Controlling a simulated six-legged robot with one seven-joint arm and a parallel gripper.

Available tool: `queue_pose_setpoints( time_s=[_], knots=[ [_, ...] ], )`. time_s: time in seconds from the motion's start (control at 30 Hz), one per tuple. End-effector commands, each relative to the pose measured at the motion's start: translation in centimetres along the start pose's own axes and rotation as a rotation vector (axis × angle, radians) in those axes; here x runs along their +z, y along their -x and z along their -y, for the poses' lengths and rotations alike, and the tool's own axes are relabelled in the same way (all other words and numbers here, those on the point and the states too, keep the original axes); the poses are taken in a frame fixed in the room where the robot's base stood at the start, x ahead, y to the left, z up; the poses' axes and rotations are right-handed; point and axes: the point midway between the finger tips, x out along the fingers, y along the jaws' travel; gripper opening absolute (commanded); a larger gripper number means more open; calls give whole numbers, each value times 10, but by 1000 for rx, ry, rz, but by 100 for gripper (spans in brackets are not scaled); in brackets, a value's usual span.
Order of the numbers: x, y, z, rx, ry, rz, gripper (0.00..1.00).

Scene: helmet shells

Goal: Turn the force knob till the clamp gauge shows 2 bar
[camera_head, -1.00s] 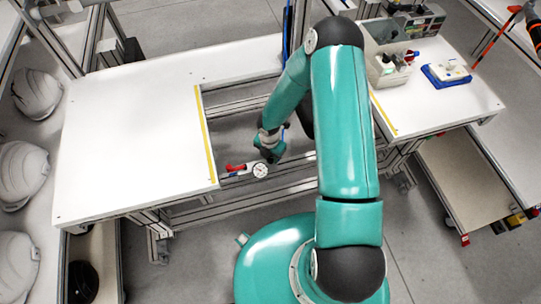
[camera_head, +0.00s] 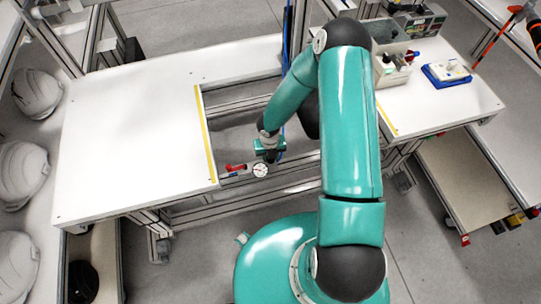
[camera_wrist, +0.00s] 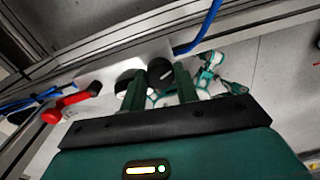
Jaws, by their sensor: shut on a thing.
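The force knob (camera_wrist: 160,72) is black with a white mark and shows between my fingertips in the wrist view. My gripper (camera_wrist: 159,84) is shut on it. In the head view my gripper (camera_head: 268,156) is just above and behind the clamp gauge (camera_head: 260,171), a small round white dial; the knob is hidden there. The dial is too small to read. A red lever (camera_head: 236,168) sits left of the gauge, and it also shows in the wrist view (camera_wrist: 68,105).
A white table (camera_head: 130,130) with a yellow edge strip stands left of the gap. A right table (camera_head: 430,110) bears a grey bin (camera_head: 391,72) and a blue tray (camera_head: 436,80). White helmet shells (camera_head: 22,170) line the left side. A blue hose (camera_wrist: 200,28) passes near my fingers.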

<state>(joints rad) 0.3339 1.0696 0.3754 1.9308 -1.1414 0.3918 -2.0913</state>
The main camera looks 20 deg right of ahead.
Motion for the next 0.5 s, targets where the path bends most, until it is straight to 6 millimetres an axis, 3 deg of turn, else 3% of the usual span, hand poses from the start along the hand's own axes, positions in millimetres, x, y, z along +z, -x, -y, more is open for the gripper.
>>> queue_pose_setpoints(
  time_s=[0.47,0.5],
  knots=[
    [0,0,0,0,19,0,8],
    [0,0,0,0,18,0,32]
  ],
)
